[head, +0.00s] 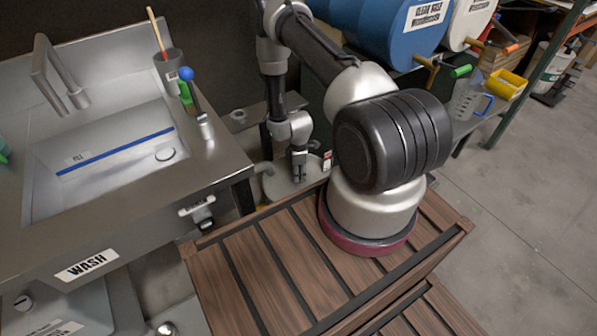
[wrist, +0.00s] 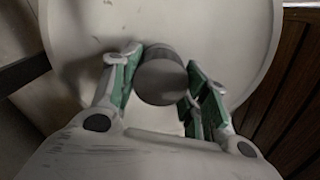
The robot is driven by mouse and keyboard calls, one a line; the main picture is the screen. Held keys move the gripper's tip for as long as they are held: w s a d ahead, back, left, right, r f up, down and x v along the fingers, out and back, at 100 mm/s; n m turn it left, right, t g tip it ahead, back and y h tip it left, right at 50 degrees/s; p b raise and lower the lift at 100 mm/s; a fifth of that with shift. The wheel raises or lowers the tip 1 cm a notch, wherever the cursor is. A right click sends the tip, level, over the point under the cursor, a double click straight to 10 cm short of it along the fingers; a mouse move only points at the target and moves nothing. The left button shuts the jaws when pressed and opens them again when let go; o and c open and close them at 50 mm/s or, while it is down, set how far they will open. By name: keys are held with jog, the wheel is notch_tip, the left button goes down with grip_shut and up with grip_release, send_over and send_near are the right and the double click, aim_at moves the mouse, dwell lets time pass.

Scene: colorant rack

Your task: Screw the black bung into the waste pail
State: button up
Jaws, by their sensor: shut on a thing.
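The black bung (wrist: 161,82) shows in the wrist view as a dark grey, short round plug between the green-padded fingers of my gripper (wrist: 160,78). The gripper is shut on it. Behind it is the pale round top of the waste pail (wrist: 225,35). I cannot tell whether the bung sits in an opening or is held above the top. In the head view my gripper (head: 299,172) points down over the pail's grey top (head: 283,190), between the sink and the wooden platform. The bung is too small to make out there.
A steel wash sink (head: 110,150) stands left of the pail. A slatted wooden platform (head: 250,270) lies in front and right, close to the pail. Blue (head: 375,30) and white drums with taps stand behind. Open concrete floor (head: 520,200) is at right.

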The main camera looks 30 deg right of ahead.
jog(key=m, duration=0.5)
jog(key=shift+m, duration=0.4)
jog(key=m, duration=0.5)
jog(key=shift+d, duration=0.1)
jog(key=o, duration=1.1)
jog(key=shift+m, duration=0.3)
